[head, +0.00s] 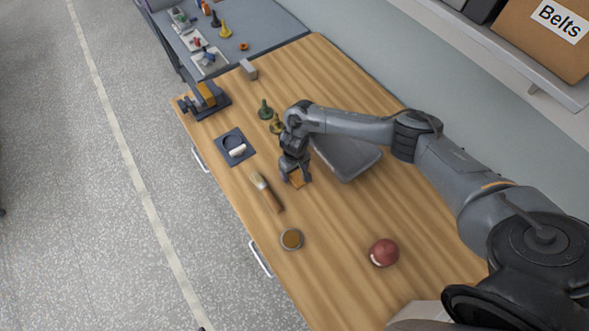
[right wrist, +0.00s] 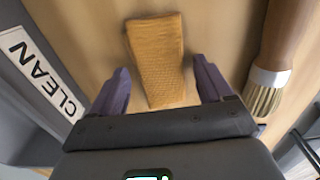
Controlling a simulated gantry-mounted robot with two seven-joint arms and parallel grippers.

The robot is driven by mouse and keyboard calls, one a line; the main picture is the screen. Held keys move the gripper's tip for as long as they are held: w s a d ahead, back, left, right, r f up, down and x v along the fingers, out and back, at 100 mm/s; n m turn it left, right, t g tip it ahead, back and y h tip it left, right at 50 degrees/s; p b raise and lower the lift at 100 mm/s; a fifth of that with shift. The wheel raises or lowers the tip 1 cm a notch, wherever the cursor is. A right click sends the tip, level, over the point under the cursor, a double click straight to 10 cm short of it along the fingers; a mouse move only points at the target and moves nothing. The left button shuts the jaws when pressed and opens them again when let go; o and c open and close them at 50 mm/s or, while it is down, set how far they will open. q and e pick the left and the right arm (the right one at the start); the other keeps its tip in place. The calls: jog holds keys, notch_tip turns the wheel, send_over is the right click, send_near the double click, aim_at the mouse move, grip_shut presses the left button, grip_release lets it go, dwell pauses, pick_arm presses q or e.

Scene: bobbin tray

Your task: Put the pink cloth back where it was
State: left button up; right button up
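I see no pink cloth in either view. My right gripper (head: 294,179) is low over the wooden table, between a brush and a grey tray (head: 375,160). In the right wrist view its two purple fingers (right wrist: 160,88) are apart, with an orange-brown textured strip (right wrist: 156,50) lying between them. Gaps show on both sides of the strip, so it is not gripped. The strip also shows under the gripper in the head view (head: 301,182). My left gripper is not in view.
The brush (head: 266,191) lies close by. A dark mat (head: 226,136) with a white piece, a vise-like fixture (head: 207,98), green and yellowish bobbin-like pieces (head: 264,109) and a grey block (head: 248,69) stand farther back.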

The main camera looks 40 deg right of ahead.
dwell(0.3)
notch_tip(320, 180, up, 12)
jog(key=p, duration=0.3)
jog(key=shift+r, duration=0.15)
dwell(0.5)
